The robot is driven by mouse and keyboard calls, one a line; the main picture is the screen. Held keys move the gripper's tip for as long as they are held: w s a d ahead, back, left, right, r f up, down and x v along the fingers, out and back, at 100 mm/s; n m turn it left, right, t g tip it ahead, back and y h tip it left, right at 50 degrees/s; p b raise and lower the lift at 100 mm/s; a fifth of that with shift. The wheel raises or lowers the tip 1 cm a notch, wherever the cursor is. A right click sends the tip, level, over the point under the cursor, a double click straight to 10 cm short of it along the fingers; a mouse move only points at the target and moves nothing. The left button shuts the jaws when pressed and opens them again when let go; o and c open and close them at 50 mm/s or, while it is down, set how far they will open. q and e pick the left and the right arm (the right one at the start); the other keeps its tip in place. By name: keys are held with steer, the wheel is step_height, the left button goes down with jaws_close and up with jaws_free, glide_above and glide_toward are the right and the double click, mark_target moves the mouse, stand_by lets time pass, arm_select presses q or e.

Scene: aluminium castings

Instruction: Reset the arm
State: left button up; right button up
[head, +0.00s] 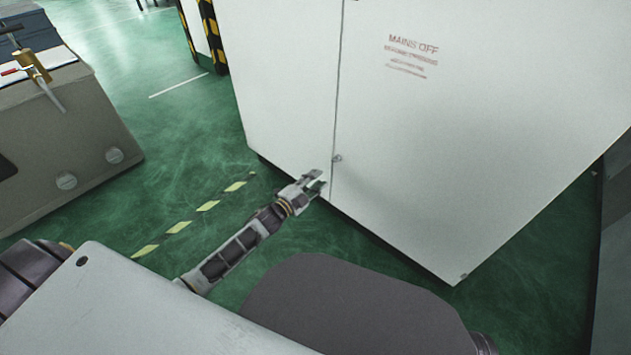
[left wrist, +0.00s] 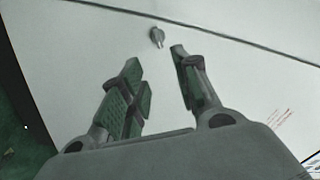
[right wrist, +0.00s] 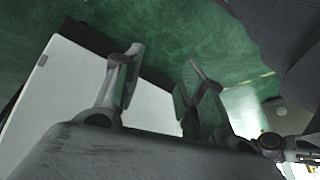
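My left gripper (head: 318,184) reaches out in front of the white cabinet in the head view, near the lower part of its door seam. In the left wrist view the two fingers of my left gripper (left wrist: 157,68) stand apart with nothing between them. A small door knob (left wrist: 156,37) shows beyond the fingertips; I cannot tell whether they touch the cabinet. My right gripper (right wrist: 163,62) shows in the right wrist view with its fingers apart and empty, over green floor and a white panel. It is not visible in the head view.
The large white cabinet (head: 440,130) with red "MAINS OFF" lettering fills the upper right. A grey-brown machine (head: 60,150) with a brass-coloured fitting (head: 32,66) stands at the left. Green floor (head: 150,100) lies open between them, with a yellow dashed line (head: 208,206).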

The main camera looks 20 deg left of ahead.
arm_select(q)
steer(key=shift+n, duration=0.3)
arm_select(e)
steer(key=shift+d+r, duration=0.1)
